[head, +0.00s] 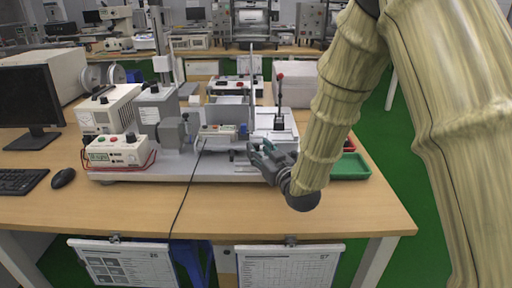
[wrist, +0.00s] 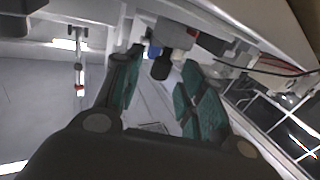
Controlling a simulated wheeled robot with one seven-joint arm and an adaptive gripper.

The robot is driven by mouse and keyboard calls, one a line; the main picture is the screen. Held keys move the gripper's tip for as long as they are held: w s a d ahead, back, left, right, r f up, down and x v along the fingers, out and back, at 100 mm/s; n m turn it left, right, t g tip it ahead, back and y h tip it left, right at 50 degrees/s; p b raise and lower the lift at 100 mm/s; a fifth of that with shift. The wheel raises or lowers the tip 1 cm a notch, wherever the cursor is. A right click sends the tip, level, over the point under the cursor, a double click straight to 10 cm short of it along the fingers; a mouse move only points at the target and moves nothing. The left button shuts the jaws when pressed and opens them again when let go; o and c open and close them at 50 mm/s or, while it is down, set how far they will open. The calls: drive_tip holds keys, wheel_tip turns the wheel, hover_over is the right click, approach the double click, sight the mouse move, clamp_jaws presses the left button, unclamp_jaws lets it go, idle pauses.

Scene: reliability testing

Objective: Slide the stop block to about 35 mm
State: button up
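My gripper (head: 262,153) is low over the right part of the grey test rig's base plate (head: 180,175), at its front edge. In the wrist view its two teal-padded fingers (wrist: 162,75) are spread apart, with nothing clearly held. A small black cylindrical part (wrist: 161,69) shows ahead between the fingertips; I cannot tell whether either finger touches it. I cannot tell for sure which part is the stop block. No scale reading is legible, and my gripper hides part of the rig's right front in the head view.
A white control box (head: 117,151) stands at the rig's left front. A red-topped lever (head: 279,98) rises behind my gripper. A green tray (head: 348,167) lies to the right. A black cable (head: 184,200) crosses the table front. The front right tabletop is clear.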

drive_tip(key=shift+x, duration=1.45)
